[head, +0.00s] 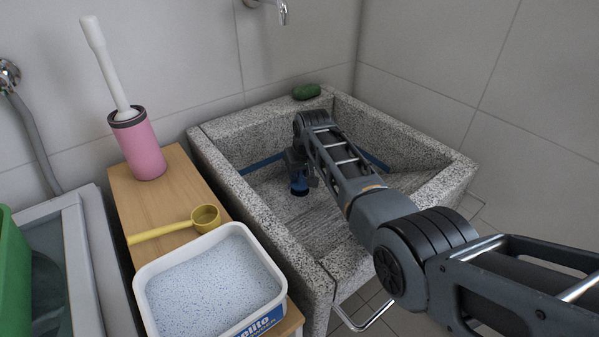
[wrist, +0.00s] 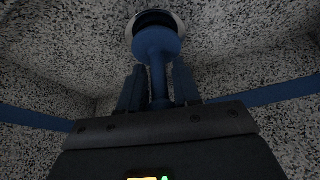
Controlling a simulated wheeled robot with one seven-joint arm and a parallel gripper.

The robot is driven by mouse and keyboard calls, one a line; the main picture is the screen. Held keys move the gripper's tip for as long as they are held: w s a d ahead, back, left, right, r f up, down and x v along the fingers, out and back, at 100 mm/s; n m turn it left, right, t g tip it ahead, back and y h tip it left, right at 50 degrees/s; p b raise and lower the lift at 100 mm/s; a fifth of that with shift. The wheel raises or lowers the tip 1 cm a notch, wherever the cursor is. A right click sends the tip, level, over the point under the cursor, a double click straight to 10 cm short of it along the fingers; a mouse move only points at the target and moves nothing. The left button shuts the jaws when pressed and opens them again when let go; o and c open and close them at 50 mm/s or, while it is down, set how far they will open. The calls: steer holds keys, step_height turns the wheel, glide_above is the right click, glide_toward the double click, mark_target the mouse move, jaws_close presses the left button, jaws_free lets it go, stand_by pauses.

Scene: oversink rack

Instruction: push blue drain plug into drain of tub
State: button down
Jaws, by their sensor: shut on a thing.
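The tub (head: 283,228) is a speckled grey stone basin. My gripper (head: 299,170) reaches down inside it. In the wrist view, my gripper's two dark fingers (wrist: 157,88) are shut on the stem of the blue drain plug (wrist: 155,42). The plug's round head points away from the fingers. The plug also shows below my gripper in the head view (head: 299,188). The drain (wrist: 157,16) shows in the wrist view as a pale ring around a dark opening. The plug head overlaps its near part. I cannot tell whether they touch or how deep the plug sits.
A green bar (head: 306,91) lies on the back rim, below a tap (head: 283,12). On the left, a wooden stand (head: 180,192) holds a pink brush holder (head: 141,148), a yellow scoop (head: 205,217) and a powder tub (head: 270,308).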

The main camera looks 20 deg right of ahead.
steer(key=shift+s+f, duration=0.1)
steer(key=shift+f, duration=0.25)
